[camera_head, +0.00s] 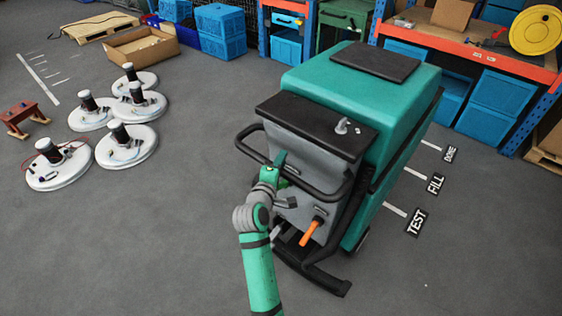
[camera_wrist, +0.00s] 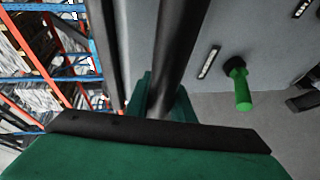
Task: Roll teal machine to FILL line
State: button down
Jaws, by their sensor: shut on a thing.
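The teal machine (camera_head: 400,100) stands upright on the grey floor in the head view, with a grey rear panel and black lids. A black handle bar (camera_head: 330,192) loops around its near end; the bar also shows in the wrist view (camera_wrist: 176,45). My gripper (camera_head: 281,167) is shut on this bar at its left part; in the wrist view its green fingers (camera_wrist: 160,98) sit around the bar. The FILL line (camera_head: 415,173) is a white floor stripe with a black label, beside the machine's right side, between the TEST line (camera_head: 395,209) and the DONE line (camera_head: 431,145).
An orange lever (camera_head: 311,231) sticks out low on the rear panel. Several white round floor machines (camera_head: 128,145) and a red stool (camera_head: 22,117) stand at left. Shelving with blue crates (camera_head: 500,92) runs along the back.

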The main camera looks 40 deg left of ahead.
jog(key=shift+w+d+f, duration=0.15)
jog(key=shift+w+d, duration=0.05)
jog(key=shift+w, duration=0.7)
jog(key=c, duration=1.6)
grip_release()
jog(key=shift+s, duration=0.1)
jog(key=shift+o, duration=0.2)
jog(key=v, duration=1)
jog(key=shift+s+r, duration=0.2)
jog(key=shift+s, duration=0.2)
jog(key=shift+w+d, duration=0.1)
jog(key=shift+w, duration=0.05)
